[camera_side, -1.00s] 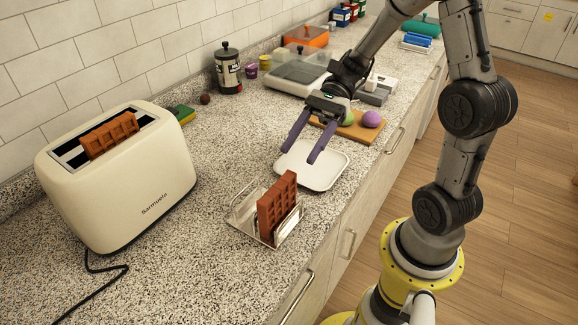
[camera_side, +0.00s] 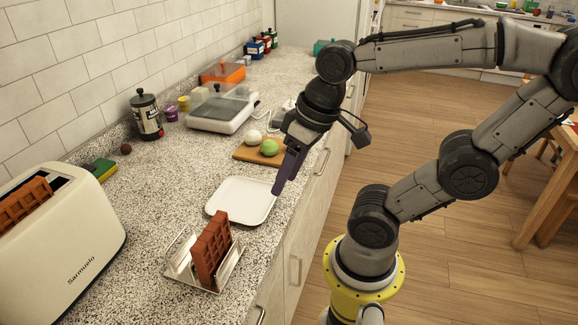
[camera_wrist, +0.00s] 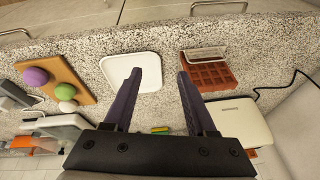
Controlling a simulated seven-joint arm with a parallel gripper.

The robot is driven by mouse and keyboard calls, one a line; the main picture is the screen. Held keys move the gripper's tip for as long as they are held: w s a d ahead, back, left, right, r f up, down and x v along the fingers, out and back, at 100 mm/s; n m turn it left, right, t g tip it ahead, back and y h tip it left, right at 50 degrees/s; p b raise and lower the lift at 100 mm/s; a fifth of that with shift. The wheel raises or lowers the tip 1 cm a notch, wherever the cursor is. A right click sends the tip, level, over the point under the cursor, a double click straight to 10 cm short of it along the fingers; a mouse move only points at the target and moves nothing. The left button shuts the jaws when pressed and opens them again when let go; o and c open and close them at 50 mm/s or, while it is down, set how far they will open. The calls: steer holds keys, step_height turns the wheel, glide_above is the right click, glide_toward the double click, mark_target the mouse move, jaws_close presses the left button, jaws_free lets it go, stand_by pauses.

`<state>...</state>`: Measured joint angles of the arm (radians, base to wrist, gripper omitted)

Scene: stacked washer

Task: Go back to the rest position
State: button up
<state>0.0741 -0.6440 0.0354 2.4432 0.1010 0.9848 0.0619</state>
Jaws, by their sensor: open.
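My gripper (camera_wrist: 152,98) is open and empty, with two purple fingers pointing down. In the side view my gripper (camera_side: 283,178) hangs above the counter's front edge, to the right of the white plate (camera_side: 242,200). In the side view its fingers overlap, so the gap between them does not show there. In the wrist view the white plate (camera_wrist: 148,66) lies partly behind the left finger. One waffle (camera_side: 210,247) stands in the metal rack (camera_side: 182,271), and another waffle (camera_side: 22,204) sits in the cream toaster (camera_side: 75,255).
A wooden board (camera_side: 246,153) holds a green ball (camera_side: 269,147) and a white ball (camera_side: 253,137); the wrist view also shows a purple ball (camera_wrist: 36,77). A press pot (camera_side: 146,114) and a grey-lidded appliance (camera_side: 222,110) stand along the wall.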

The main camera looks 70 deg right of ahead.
steer(key=shift+s+d+r+n+t+h, duration=0.1)
steer(key=shift+d+r+n+t+h, duration=0.1)
steer(key=shift+r+n+t, duration=0.25)
steer(key=shift+d+r+n+t+h, duration=0.1)
steer(key=shift+r+n+t+h, duration=0.1)
steer(key=shift+n+t, duration=0.3)
